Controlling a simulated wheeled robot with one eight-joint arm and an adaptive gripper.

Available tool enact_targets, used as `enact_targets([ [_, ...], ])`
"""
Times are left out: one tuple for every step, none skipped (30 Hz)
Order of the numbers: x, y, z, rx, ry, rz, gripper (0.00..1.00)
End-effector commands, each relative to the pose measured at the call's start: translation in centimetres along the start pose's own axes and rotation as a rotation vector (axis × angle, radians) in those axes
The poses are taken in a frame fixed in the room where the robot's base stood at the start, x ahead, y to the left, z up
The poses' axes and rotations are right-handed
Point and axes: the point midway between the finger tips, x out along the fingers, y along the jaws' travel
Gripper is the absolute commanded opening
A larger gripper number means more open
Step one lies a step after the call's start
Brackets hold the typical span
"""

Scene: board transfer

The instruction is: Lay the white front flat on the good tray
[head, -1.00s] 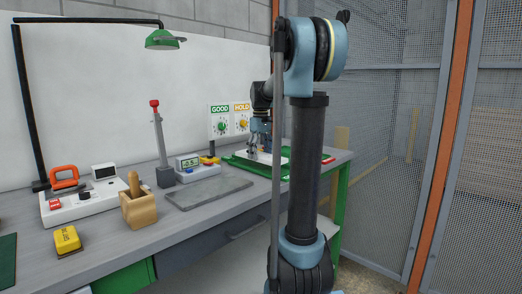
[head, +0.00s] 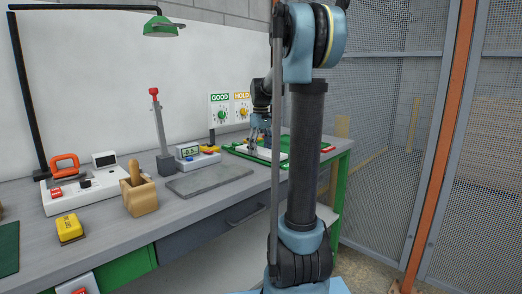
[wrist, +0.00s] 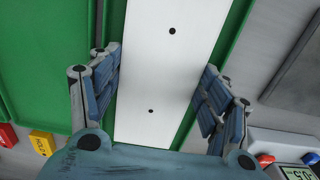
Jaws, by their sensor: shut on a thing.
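The white front (head: 269,153) is a flat white panel, partly hidden behind my arm in the head view. In the wrist view the white front (wrist: 160,60) is a long strip with two dark holes. My gripper (head: 262,146) is shut on it, with a finger at each long side; the gripper also shows in the wrist view (wrist: 155,100). Green tray surface (wrist: 218,50) lies under and beside the panel. The green tray (head: 238,151) sits at the bench's far right end. I cannot tell whether the panel touches it.
A GOOD sign (head: 221,105) and a HOLD sign (head: 242,104) stand behind the tray. A small display box (head: 196,158) and a grey slab (head: 208,180) lie left of it. A wooden holder (head: 139,196) and a yellow block (head: 69,229) are further left. A mesh fence (head: 400,130) is at right.

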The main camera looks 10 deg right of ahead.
Motion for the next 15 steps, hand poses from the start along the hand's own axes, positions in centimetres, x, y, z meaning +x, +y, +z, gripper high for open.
enact_targets([
  [0.04,0.02,0.0,0.0,0.0,0.0,0.39],
  [0.07,0.03,0.0,0.0,0.0,0.0,0.39],
  [0.11,0.04,0.01,0.0,0.0,0.0,0.39],
  [0.14,0.04,0.01,0.001,0.0,0.0,0.39],
  [0.18,0.05,0.01,0.001,0.0,0.0,0.39],
  [0.23,0.06,0.02,0.001,0.0,0.0,0.39],
  [0.26,0.06,0.02,0.001,0.0,0.0,0.39],
  [0.3,0.07,0.02,0.001,0.0,0.0,0.39],
  [0.35,0.07,0.03,0.001,0.0,0.0,0.39],
  [0.38,0.08,0.03,0.001,0.0,0.0,0.39],
  [0.42,0.08,0.04,0.001,0.0,0.0,0.39],
  [0.47,0.09,0.04,0.001,0.0,0.0,0.39],
  [0.51,0.09,0.04,0.001,0.0,0.0,0.39],
  [0.55,0.09,0.05,0.001,0.0,0.0,0.39],
  [0.6,0.09,0.05,0.001,0.0,0.0,0.39],
])
